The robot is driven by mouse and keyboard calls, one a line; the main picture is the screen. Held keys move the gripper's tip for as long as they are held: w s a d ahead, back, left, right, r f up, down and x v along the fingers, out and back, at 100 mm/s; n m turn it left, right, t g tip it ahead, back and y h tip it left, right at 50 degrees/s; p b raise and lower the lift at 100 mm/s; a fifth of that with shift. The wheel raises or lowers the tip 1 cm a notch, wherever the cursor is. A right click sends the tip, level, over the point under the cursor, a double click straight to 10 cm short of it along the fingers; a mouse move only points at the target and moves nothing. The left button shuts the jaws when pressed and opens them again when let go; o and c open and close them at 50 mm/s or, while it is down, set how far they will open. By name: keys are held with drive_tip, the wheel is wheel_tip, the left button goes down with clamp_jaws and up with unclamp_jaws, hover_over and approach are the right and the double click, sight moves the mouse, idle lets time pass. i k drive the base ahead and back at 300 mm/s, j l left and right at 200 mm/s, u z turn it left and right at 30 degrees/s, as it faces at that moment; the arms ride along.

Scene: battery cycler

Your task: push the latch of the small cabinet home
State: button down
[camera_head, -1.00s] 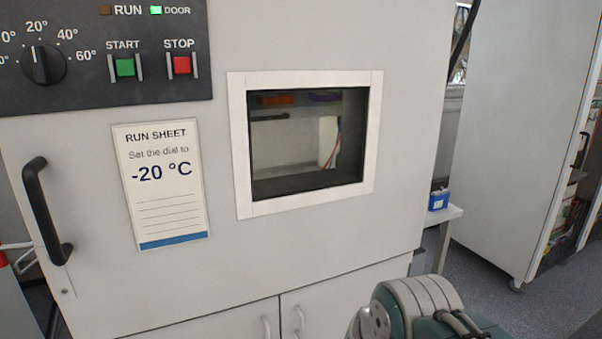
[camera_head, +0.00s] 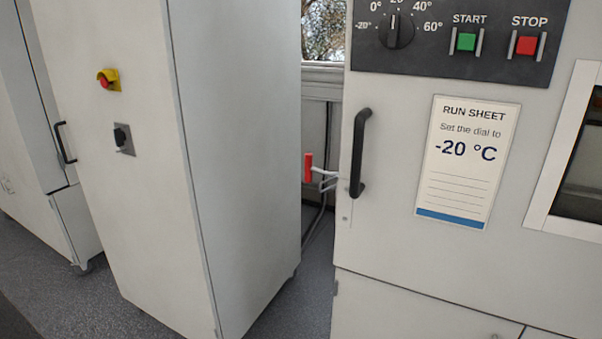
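A red-handled lever (camera_head: 308,167) on pale metal links sticks out at the left side of the white test cabinet (camera_head: 385,232), near its black door handle (camera_head: 359,153). It looks like a latch, and its red grip stands upright. The links run behind or into the cabinet's edge, so I cannot tell how it is seated. Whether this is the small cabinet's latch is not certain from this view. My gripper is not in view.
A tall grey-white cabinet (camera_head: 235,150) with a red-on-yellow button (camera_head: 108,79) and a black rotary switch (camera_head: 123,138) stands at left. A narrow gap of floor separates it from the test cabinet. The run sheet (camera_head: 466,160) reads -20 °C.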

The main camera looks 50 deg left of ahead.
sight(310, 168)
drive_tip(key=u, duration=1.8)
drive_tip(key=i+z, duration=0.15)
drive_tip(key=i, duration=0.25)
drive_tip(key=i+j+z, duration=0.15)
drive_tip(key=i, duration=0.25)
drive_tip(key=i+j+z, duration=0.15)
drive_tip(key=i, duration=0.2)
